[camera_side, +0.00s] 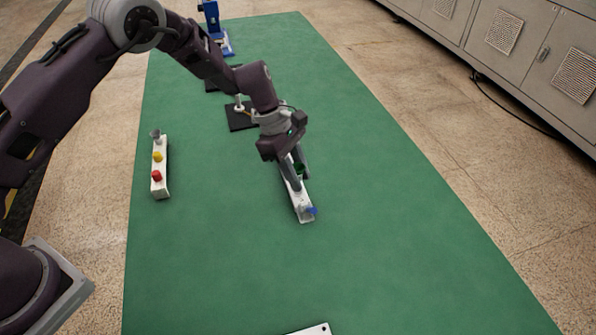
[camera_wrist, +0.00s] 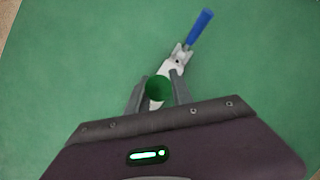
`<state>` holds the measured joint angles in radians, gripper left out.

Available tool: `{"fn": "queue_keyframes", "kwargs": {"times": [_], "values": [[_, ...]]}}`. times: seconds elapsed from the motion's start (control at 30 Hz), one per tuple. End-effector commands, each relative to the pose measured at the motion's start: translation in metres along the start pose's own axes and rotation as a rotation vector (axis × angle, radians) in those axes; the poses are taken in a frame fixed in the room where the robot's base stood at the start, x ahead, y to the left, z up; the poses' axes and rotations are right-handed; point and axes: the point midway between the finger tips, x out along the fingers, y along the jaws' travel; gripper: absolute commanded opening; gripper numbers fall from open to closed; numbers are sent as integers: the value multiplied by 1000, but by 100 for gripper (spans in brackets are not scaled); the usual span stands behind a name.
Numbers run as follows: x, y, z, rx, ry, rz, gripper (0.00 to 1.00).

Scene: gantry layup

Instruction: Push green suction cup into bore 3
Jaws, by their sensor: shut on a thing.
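The green suction cup (camera_wrist: 158,88) is between the fingers of my gripper (camera_wrist: 160,92) in the wrist view, and my gripper is shut on it. In the side view my gripper (camera_side: 298,178) is low over a white bar (camera_side: 304,208) that lies on the green mat, and the cup (camera_side: 298,167) is mostly hidden by the fingers. The bar also shows in the wrist view (camera_wrist: 172,66), partly under the cup. The bores are hidden or too small to number. I cannot tell whether the cup touches the bar.
A blue piece (camera_side: 312,211) sits at the bar's near end. A second white bar (camera_side: 161,186) at the left carries a red cup (camera_side: 157,176), a yellow cup (camera_side: 157,156) and a grey one (camera_side: 155,134). A black plate (camera_side: 238,121) lies behind my gripper. The mat (camera_side: 420,240) at right is clear.

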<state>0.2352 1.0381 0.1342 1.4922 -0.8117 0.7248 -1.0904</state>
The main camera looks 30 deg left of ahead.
Motion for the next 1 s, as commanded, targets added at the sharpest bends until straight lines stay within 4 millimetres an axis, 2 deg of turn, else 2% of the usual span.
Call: {"fn": "queue_keyframes", "kwargs": {"times": [0.9, 0.93, 1.0], "values": [[21, 0, -9, 0, 0, 0, 0], [21, 0, -9, 1, 0, 0, 31], [21, 0, -9, 1, 0, 0, 45]]}}
